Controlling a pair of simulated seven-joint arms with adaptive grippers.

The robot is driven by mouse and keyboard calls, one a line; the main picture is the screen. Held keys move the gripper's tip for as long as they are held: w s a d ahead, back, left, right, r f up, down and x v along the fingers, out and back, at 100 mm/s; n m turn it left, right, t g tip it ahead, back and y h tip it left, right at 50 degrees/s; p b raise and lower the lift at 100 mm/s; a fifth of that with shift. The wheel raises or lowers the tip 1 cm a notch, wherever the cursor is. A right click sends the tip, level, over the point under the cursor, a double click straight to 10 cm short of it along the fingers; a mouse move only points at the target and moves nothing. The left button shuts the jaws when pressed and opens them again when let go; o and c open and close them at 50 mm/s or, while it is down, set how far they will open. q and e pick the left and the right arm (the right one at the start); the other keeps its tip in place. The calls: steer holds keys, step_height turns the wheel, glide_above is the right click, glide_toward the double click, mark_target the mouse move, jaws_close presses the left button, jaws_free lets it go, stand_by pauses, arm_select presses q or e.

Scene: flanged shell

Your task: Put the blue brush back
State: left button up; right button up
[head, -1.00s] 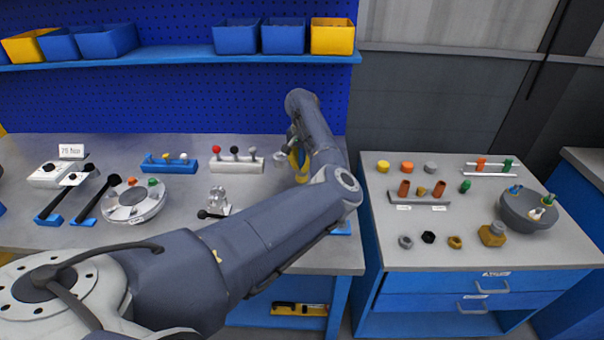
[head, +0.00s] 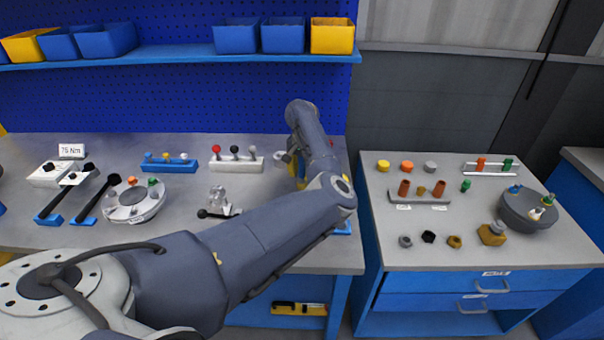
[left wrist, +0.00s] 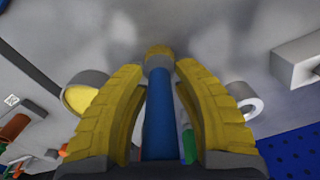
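The blue brush shows in the left wrist view as a blue handle (left wrist: 159,115) with a tan end (left wrist: 158,56). It lies lengthwise between the two yellow fingers of my left gripper (left wrist: 160,78). The fingertips close in on both sides of it near the tan end, and gaps show farther back. In the head view my left arm reaches over the right part of the workbench. Its gripper is mostly hidden behind the arm, with only a sliver of yellow finger showing, and the brush cannot be made out there. My right gripper is in neither view.
The workbench (head: 185,213) holds a blue peg block (head: 170,165), a white peg block (head: 235,165), a clamp (head: 219,203) and a round flanged part (head: 135,204). A side cabinet (head: 410,254) at right carries caps, nuts and a grey bowl (head: 528,212). A shelf with bins is above.

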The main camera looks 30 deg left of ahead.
arm_select(q)
steer(key=shift+r, duration=0.1)
step_height(320, 180, up, 12)
steer(key=shift+r, duration=0.1)
stand_by(0.5)
steer(key=shift+o, duration=0.2)
stand_by(1.3)
